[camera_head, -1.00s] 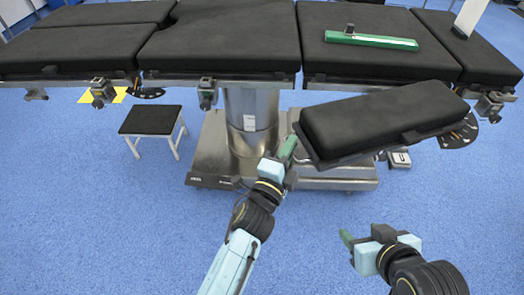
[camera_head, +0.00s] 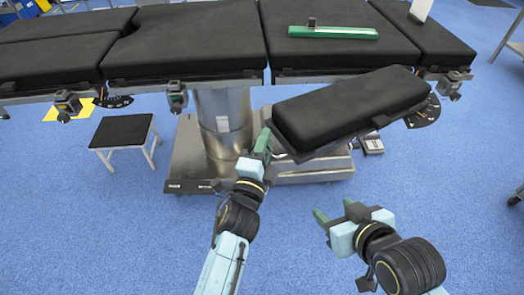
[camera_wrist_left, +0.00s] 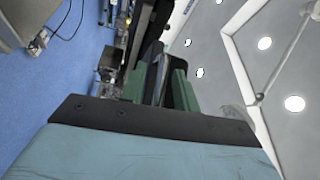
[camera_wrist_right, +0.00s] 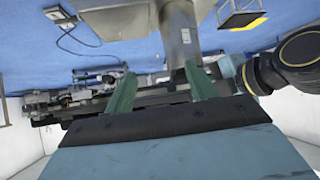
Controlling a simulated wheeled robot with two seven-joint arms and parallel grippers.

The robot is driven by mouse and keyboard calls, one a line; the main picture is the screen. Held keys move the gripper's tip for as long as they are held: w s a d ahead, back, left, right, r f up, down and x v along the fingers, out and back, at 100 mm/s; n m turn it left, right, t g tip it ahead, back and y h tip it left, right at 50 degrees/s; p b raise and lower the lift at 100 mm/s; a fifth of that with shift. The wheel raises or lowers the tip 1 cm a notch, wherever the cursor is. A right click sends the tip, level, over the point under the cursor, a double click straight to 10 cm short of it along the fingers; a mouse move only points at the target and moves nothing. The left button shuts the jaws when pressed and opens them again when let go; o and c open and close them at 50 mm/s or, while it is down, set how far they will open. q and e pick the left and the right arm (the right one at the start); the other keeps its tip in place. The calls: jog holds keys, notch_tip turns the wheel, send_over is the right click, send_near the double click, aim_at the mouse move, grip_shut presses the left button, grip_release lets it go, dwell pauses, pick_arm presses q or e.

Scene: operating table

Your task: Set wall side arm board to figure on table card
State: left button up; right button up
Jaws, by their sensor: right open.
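The black padded arm board (camera_head: 348,106) projects from the near long side of the operating table (camera_head: 185,45), right of the column. It slants, its right end nearest a black fan-shaped angle scale (camera_head: 425,112) at the table edge. My left gripper (camera_head: 262,142) is at the board's left end. In the left wrist view something dark and grey lies between the green fingers (camera_wrist_left: 158,85); whether they clamp it is unclear. My right gripper (camera_head: 334,214) is open and empty, in front of the board and apart from it. I cannot make out a figure on any card.
A green tray-like piece (camera_head: 333,32) lies on the table pad. Clamps (camera_head: 176,95) and another scale (camera_head: 113,101) sit along the near edge. A black stool (camera_head: 122,132) stands left, near a yellow sheet (camera_head: 55,113). A pedal (camera_head: 372,143) lies under the board. The near floor is clear.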

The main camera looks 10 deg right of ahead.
pick_arm(q)
jog(key=p+v, duration=0.3)
jog(key=v, duration=1)
jog(key=shift+s, duration=0.15)
pick_arm(e)
jog(key=s+d+f+g+h, duration=0.2)
jog(key=s+d+f+g, duration=0.2)
jog(key=s, duration=0.5)
jog(key=shift+f+g, duration=0.95)
jog(key=shift+g, duration=0.45)
pick_arm(q)
jog(key=shift+f, duration=0.1)
pick_arm(e)
jog(key=shift+s+d, duration=0.1)
jog(key=shift+c, duration=0.5)
